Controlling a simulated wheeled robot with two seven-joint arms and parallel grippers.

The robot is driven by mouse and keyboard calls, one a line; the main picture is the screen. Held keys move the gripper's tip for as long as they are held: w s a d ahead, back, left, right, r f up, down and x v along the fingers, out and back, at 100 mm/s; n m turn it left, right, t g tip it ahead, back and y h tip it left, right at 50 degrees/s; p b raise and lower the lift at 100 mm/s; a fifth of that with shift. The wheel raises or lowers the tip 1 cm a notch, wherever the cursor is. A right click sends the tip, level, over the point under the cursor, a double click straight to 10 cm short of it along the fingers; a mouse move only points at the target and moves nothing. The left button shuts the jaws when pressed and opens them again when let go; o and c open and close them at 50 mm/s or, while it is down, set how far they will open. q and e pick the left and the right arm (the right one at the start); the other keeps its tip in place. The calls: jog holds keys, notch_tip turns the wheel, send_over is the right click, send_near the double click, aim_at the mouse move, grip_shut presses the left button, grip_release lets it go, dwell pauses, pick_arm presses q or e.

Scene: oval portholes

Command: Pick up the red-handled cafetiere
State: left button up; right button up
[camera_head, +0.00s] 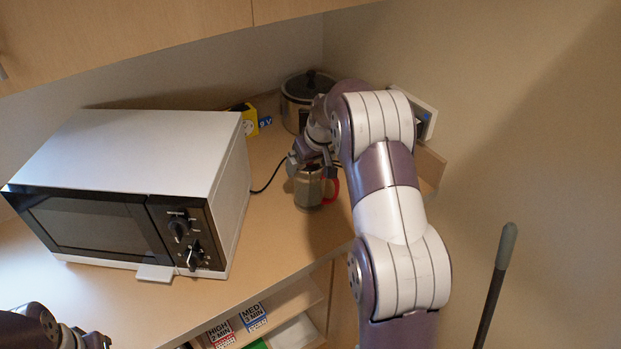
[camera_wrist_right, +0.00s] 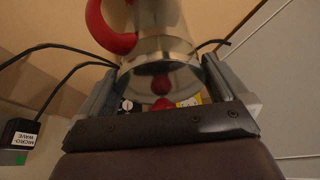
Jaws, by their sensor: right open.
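The cafetiere (camera_head: 308,190) stands on the counter, a metal and glass body with a red handle (camera_head: 333,187) on its right side. In the right wrist view the cafetiere (camera_wrist_right: 160,42) is large, with its red handle (camera_wrist_right: 108,32) at upper left and a red knob near the jaws. My right gripper (camera_head: 310,166) is right at its top, partly hidden by my arm. In the wrist view its open fingers stand either side of the cafetiere; I cannot tell whether they touch it. My left gripper (camera_head: 92,340) shows only partly at the bottom left edge.
A white microwave (camera_head: 150,150) stands left of the cafetiere. A metal pot (camera_head: 300,97) and a yellow item (camera_head: 249,120) are behind it. Black cables run nearby. Signs (camera_head: 236,325) show on shelves below the counter. A grey pole (camera_head: 495,285) stands at right.

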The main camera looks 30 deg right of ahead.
jog(key=shift+r, duration=0.1)
jog(key=c, duration=1.3)
jog(key=shift+c, duration=1.2)
jog(key=shift+r, duration=0.15)
